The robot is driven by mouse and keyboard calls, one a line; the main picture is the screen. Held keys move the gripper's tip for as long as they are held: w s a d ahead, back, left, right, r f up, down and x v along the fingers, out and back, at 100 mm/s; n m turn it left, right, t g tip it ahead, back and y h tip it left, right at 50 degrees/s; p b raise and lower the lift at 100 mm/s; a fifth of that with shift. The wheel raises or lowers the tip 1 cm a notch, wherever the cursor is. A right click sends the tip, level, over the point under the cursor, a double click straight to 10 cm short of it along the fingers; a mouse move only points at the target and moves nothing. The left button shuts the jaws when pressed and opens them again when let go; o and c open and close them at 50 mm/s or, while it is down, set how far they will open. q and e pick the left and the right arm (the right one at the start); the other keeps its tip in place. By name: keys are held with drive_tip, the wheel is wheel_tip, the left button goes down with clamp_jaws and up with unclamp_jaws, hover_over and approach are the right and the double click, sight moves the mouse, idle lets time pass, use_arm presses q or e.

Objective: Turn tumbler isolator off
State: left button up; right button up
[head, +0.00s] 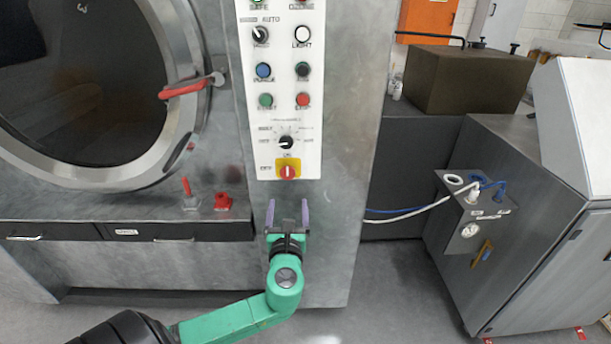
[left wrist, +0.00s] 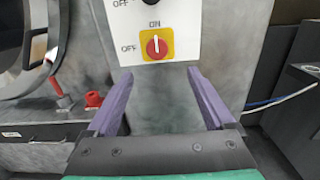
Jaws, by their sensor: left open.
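The tumbler isolator is a red rotary knob (head: 287,172) on a yellow square plate at the bottom of the white control panel (head: 304,95). In the left wrist view the isolator knob (left wrist: 156,46) sits at the top middle, with ON printed above and OFF to its left. Its white mark stands upright, toward ON. My left gripper (head: 288,211) is open and empty, with purple fingers pointing up, just below the knob in the picture. In the left wrist view the gripper fingers (left wrist: 159,90) stand on either side below the knob, not touching it. My right gripper is not seen.
Above the isolator are a black selector dial (head: 286,142) and several coloured buttons. To the left is the round washer door (head: 90,90) with a red handle (head: 183,90). Red valves (head: 223,201) stand on the ledge. A grey cabinet (head: 540,220) with hoses is at right.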

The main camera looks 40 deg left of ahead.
use_arm(q)
approach(288, 175)
drive_tip(key=p+x, duration=0.1)
drive_tip(key=x, duration=0.6)
drive_tip(key=shift+w+a+r, duration=0.1)
drive_tip(key=shift+w, duration=0.25)
drive_tip(key=shift+w+a, duration=0.15)
drive_tip(key=shift+a, duration=0.25)
drive_tip(key=shift+d, duration=0.1)
drive_tip(key=c, duration=1.3)
drive_tip(key=shift+c, duration=0.2)
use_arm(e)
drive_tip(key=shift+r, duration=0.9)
